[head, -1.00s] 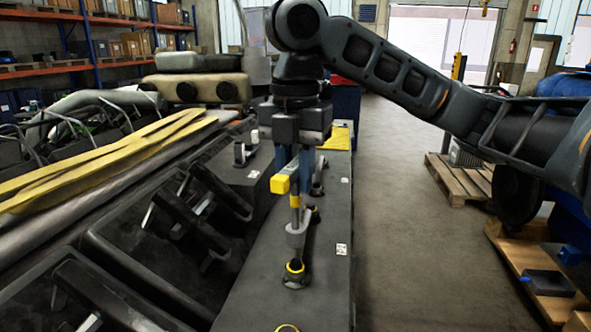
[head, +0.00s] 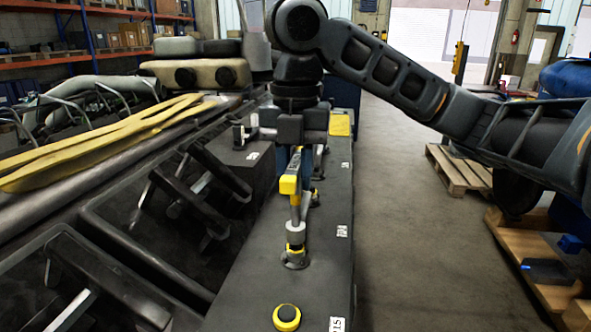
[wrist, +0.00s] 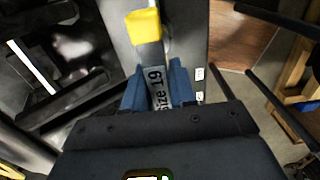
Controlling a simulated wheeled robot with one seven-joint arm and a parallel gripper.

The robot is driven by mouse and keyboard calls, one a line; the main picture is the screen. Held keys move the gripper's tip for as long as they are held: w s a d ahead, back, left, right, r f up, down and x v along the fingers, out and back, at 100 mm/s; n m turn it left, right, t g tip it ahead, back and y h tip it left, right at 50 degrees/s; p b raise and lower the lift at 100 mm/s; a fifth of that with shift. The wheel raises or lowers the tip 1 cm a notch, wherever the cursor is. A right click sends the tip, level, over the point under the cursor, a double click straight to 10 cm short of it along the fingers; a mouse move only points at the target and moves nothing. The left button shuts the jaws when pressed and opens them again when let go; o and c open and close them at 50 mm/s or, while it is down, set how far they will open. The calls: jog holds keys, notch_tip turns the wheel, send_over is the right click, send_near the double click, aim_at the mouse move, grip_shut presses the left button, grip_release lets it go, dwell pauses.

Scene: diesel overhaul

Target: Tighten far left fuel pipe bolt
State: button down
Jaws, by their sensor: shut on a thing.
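My gripper (head: 304,158) points down over the dark engine top (head: 318,230). Its blue fingers, also in the wrist view (wrist: 158,90), are shut on a grey tool (wrist: 157,84) marked "size 19" with a yellow end (wrist: 144,26). In the head view, the tool (head: 290,184) hangs upright below my gripper. Which is the far left bolt is unclear.
Black brackets and recesses (head: 185,205) lie left of the engine top. Long yellow parts (head: 110,145) lie farther left. White labels (head: 337,324) mark the right edge of the top. The floor (head: 410,240) to the right is clear up to wooden pallets (head: 462,165).

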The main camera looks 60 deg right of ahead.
jog(key=shift+f+b, duration=0.45)
jog(key=shift+f, duration=0.3)
jog(key=m+p, duration=0.2)
jog(key=shift+r+m, duration=0.25)
jog(key=shift+m, duration=0.05)
jog(key=m+p, duration=0.5)
jog(key=m, duration=0.1)
jog(key=shift+m, duration=0.4)
jog(key=m+p, duration=0.2)
jog(key=m, duration=0.2)
jog(key=shift+f+p, duration=0.1)
jog(key=shift+p, duration=0.25)
jog(key=m, duration=0.2)
jog(key=shift+f+m, duration=0.25)
jog(key=shift+m, duration=0.05)
jog(key=m, duration=0.8)
jog(key=shift+m, duration=0.4)
jog(key=m, duration=0.4)
jog(key=shift+m, duration=0.4)
jog(key=m, duration=0.3)
jog(key=shift+m, duration=0.3)
